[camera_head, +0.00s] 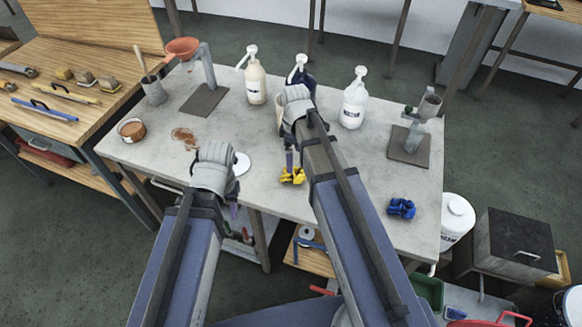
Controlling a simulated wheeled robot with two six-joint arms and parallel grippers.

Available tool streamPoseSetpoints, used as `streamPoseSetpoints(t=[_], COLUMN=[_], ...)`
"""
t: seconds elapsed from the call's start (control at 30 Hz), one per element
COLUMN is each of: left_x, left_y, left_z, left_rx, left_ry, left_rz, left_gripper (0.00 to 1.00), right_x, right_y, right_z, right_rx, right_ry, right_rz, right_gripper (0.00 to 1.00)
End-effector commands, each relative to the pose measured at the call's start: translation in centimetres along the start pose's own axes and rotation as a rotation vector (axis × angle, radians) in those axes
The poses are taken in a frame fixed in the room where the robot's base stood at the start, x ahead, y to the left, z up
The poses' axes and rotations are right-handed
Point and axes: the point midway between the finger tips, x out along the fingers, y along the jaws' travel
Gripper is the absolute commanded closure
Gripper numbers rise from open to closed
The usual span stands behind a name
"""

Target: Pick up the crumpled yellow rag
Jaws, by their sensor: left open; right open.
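The crumpled yellow rag (296,177) lies on the grey worktable (262,195), near the middle of its front part. My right arm passes just to the right of the rag and may hide part of it. My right gripper (290,164) points down just above the rag, mostly hidden by my arm; it is open, and I cannot tell whether it touches the rag. My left gripper (234,208) is open and empty, left of the rag by the table's front edge, partly hidden behind my wrist.
A crumpled blue rag (401,208) lies to the right. A funnel stand (204,98) and a tin (132,130) are at left, another stand (409,146) at right. A white disc (241,164) lies near my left wrist.

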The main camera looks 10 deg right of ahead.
Motion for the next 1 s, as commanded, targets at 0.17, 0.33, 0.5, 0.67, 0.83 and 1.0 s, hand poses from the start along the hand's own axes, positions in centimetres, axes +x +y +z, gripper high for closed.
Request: streamPoseSetpoints(t=[0.17,0.33,0.5,0.67,0.83,1.0], left_x=[0.8,2.4,2.7,3.1,4.8,6.9], left_y=[0.1,0.2,0.3,0.3,0.5,0.7], left_z=[0.0,-0.1,-0.2,-0.2,-0.3,-0.4], left_rx=[0.0,0.0,0.0,0.0,0.0,0.0], left_ry=[0.0,0.0,0.0,0.0,0.0,0.0], left_rz=[0.0,0.0,0.0,0.0,0.0,0.0], left_gripper=[0.58,0.58,0.58,0.58,0.58,0.58], right_x=[0.8,2.5,2.7,3.1,4.8,7.0], right_y=[0.0,-0.1,-0.1,-0.1,-0.2,-0.3], right_z=[0.0,0.0,0.0,0.0,0.0,0.0], right_rx=[0.001,0.001,0.001,0.001,0.001,0.001], right_ry=[0.0,0.0,0.0,0.0,0.0,0.0], right_rz=[0.0,0.0,0.0,0.0,0.0,0.0], right_gripper=[0.0,0.0,0.0,0.0,0.0,0.0])
